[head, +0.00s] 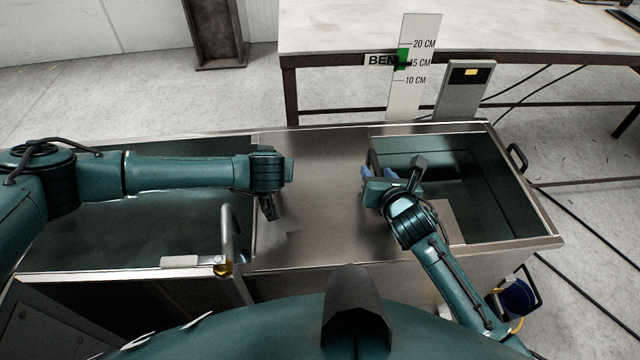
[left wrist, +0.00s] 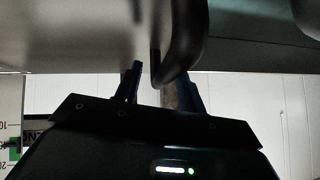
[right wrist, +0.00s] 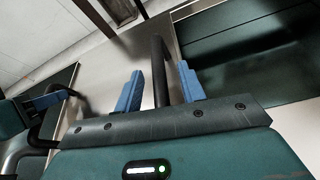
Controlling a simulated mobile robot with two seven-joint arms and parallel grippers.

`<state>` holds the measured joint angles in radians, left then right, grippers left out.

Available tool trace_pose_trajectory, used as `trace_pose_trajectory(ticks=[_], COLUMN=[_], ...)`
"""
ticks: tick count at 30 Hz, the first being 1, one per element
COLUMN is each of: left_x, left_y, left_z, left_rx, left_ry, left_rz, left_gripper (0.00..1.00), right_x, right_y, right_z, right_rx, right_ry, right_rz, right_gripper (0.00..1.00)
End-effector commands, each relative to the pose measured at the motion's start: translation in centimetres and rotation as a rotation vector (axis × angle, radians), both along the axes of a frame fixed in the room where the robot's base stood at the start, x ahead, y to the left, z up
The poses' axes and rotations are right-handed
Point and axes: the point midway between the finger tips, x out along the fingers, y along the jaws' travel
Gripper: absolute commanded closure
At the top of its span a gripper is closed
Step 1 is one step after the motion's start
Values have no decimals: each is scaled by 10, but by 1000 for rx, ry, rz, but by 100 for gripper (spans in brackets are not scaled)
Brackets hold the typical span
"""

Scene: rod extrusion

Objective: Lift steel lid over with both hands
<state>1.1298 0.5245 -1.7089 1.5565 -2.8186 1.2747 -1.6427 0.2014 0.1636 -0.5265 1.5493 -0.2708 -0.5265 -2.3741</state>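The steel lid (head: 325,185) is a flat, shiny plate lying over the middle of the steel trough, between two open basins. My left gripper (head: 269,207) is low at the lid's left side. In the left wrist view, its fingers (left wrist: 162,82) are apart, with a dark looped handle (left wrist: 183,48) at the gap between them. My right gripper (head: 385,176) is at the lid's right side, by the right basin. In the right wrist view its blue fingers (right wrist: 160,82) are apart, with a dark bar handle (right wrist: 158,58) between them and space visible beside it. Contact with either handle is unclear.
The left basin (head: 130,235) and right basin (head: 485,190) are open. A bent pipe (head: 228,235) stands at the front left. A ruler board (head: 412,65) and grey box (head: 465,88) stand behind. A worktable (head: 450,28) is farther back. A blue bucket (head: 517,297) is at right.

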Motion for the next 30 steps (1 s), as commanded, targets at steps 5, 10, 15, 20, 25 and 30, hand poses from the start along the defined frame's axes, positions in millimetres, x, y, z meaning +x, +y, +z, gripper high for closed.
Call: trace_pose_trajectory(ticks=[5, 10, 15, 20, 25, 30], left_x=[4, 5, 4, 4, 4, 4], left_y=[1, 2, 2, 2, 2, 2], left_z=[-5, -5, -5, -5, -5, -5], left_rx=[-1, -1, 0, -1, -1, -1], left_ry=[0, 0, 0, 0, 0, 0], left_rz=[-1, -1, 0, 1, 1, 1], left_gripper=[60, 60, 68, 81, 95, 100], right_x=[6, 6, 6, 6, 6, 6], right_y=[1, 1, 1, 1, 1, 1], right_z=[-3, -3, -3, -3, -3, -3], right_rx=[1, 0, 0, 0, -1, 0], right_ry=[1, 1, 1, 1, 1, 1], right_rz=[0, 0, 0, 0, -1, 0], right_gripper=[60, 60, 68, 81, 95, 100])
